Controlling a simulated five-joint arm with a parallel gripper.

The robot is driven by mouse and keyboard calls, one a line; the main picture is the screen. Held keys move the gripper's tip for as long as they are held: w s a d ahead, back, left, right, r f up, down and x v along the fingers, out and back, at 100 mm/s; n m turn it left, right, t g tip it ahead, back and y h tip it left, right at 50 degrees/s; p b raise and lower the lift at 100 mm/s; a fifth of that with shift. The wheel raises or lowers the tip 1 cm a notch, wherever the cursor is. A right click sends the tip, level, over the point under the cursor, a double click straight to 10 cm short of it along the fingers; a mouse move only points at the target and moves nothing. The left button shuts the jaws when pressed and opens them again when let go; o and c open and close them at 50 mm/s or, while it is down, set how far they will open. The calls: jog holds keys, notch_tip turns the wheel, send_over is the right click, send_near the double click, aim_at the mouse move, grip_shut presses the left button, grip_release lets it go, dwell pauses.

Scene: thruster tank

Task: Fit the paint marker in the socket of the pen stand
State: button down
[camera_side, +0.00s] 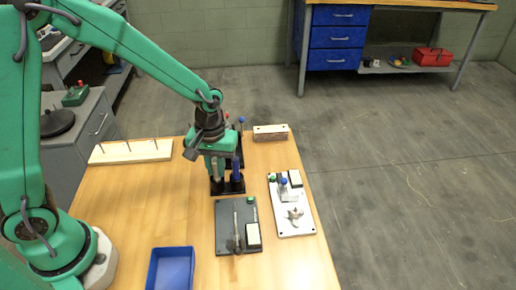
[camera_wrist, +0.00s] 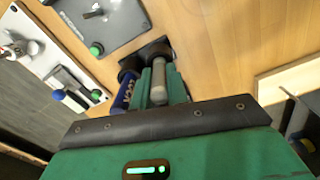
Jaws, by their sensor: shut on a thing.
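The black pen stand (camera_side: 236,188) is near the middle of the table, under my gripper; a dark part of it shows in the wrist view (camera_wrist: 154,50). My gripper (camera_side: 216,163) points down and is shut on a grey cylinder, which I take for the paint marker (camera_side: 218,170). In the wrist view the grey marker (camera_wrist: 158,82) lies between the green fingers (camera_wrist: 160,88). It looks about upright over the left part of the stand. I cannot tell whether its lower end is in a socket. A blue pen (camera_side: 238,170) stands right beside it; it also shows in the wrist view (camera_wrist: 123,92).
A dark plate (camera_side: 226,230) with a rod and a white-topped block is in front. A white board (camera_side: 305,222) with fittings is to the right. A blue tray (camera_side: 171,268) is at the front edge. A peg board (camera_side: 130,151) and a box (camera_side: 270,132) are behind.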

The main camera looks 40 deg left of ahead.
jog(key=c, duration=1.3)
grip_release()
jog(key=shift+r, duration=3.95)
jog(key=shift+r, duration=1.95)
